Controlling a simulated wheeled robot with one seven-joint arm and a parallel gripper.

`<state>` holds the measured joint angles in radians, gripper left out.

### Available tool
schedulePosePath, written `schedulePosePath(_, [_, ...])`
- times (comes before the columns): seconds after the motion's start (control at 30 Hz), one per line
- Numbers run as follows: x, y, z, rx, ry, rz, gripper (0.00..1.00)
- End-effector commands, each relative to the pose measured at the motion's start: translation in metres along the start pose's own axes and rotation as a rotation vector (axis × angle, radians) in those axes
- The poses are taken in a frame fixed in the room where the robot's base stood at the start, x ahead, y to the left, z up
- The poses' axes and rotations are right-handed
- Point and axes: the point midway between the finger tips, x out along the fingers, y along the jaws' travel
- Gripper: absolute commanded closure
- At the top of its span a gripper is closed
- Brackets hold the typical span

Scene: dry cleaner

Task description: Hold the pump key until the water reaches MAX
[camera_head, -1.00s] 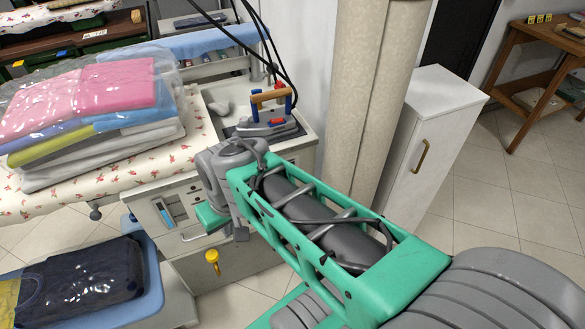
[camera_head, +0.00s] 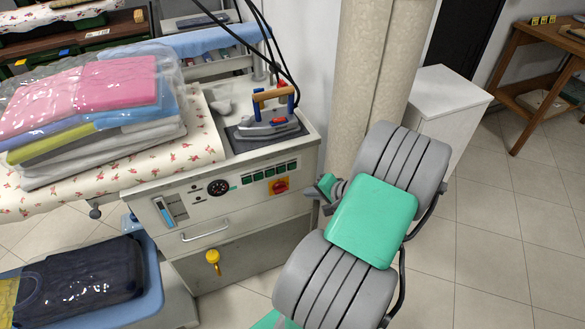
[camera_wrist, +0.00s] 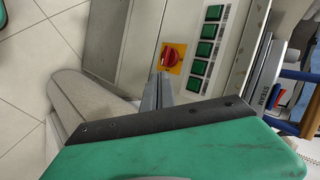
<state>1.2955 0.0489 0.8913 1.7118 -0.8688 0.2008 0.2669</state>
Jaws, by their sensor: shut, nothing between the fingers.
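The front panel (camera_head: 235,209) of the ironing station carries a row of green keys (camera_head: 269,174). They also show in the wrist view (camera_wrist: 202,52); their labels are too small to read, so I cannot tell which is the pump key. The upright water gauge (camera_head: 164,211) at the panel's left shows blue in its slot; its MAX mark is not legible. My gripper (camera_wrist: 158,88) is shut and empty, its fingertips just beside the red rotary switch (camera_wrist: 172,56) and apart from the green keys. In the head view my arm mostly hides it.
A round dial (camera_head: 219,187) sits left of the keys. An iron (camera_head: 268,125) rests on the worktop above. A yellow handle (camera_head: 212,257) hangs below the panel. A beige column (camera_head: 362,80) and white cabinet (camera_head: 446,100) stand to the right.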

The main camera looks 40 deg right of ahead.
Motion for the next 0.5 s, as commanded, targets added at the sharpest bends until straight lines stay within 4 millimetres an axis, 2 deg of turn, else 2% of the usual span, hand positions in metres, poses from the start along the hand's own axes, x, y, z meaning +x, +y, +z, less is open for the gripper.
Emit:
schedulePosePath(0.17, [0.007,-0.004,-0.004,-0.003,-0.002,0.001,1.0])
schedulePosePath(0.5, [0.042,-0.027,-0.028,-0.005,-0.002,0.001,1.0])
